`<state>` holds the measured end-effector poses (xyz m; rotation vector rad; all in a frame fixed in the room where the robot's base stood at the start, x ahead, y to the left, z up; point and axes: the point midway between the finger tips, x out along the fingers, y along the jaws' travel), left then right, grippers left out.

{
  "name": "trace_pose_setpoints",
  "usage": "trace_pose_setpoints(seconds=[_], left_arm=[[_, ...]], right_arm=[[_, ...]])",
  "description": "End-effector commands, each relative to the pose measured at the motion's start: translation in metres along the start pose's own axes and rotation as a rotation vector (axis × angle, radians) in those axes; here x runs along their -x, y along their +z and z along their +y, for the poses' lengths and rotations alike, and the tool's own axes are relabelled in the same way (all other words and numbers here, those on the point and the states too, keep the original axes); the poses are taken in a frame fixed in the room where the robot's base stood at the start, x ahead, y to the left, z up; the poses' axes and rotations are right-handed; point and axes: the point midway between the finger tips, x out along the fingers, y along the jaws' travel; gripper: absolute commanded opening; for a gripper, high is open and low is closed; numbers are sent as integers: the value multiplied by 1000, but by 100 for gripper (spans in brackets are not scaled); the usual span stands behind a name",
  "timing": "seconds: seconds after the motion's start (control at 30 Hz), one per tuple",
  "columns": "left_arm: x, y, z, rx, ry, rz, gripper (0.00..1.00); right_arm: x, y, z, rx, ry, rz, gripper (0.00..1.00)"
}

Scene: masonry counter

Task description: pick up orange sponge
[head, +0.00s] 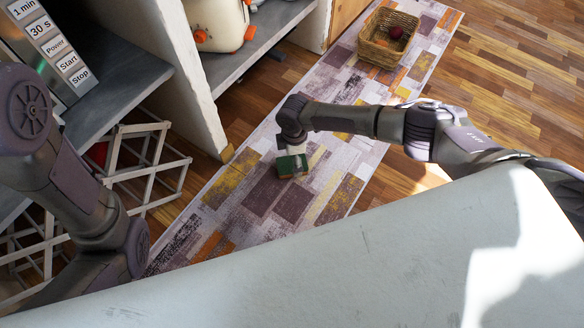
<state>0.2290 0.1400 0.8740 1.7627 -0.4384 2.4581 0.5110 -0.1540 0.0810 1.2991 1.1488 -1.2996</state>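A small block with a dark green face and orange-brown edges (292,167), which looks like the sponge, is over the patterned runner rug near the middle of the head view. My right arm reaches in from the right, and my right gripper (292,150) points down right at the block. The fingers are small and partly hidden, so I cannot tell whether they are closed on it, or whether the block touches the rug. My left arm comes in at the left edge, but its gripper is out of view.
A shelf unit (190,70) and wooden folding racks (140,160) stand at the left. A pale surface (350,260) fills the foreground. Wooden floor is open at right.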

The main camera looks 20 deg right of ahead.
Motion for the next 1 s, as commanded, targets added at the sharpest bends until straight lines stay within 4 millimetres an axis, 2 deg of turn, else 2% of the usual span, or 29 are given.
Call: trace_pose_setpoints(seconds=[0.23,0.5,0.77,0.83,1.0], left_arm=[[6,-14,5,-4,11,34,91],[36,-23,11,-4,11,31,91],[35,-23,11,-4,12,31,91],[35,-23,11,-4,12,31,91],[35,-23,11,-4,12,32,91]], right_arm=[[-20,-2,4,0,1,0,97],[-51,-4,7,-1,1,-1,97],[-51,-4,7,-1,0,0,97],[-51,-4,7,-1,0,0,90],[-51,-4,7,-1,0,0,62]])
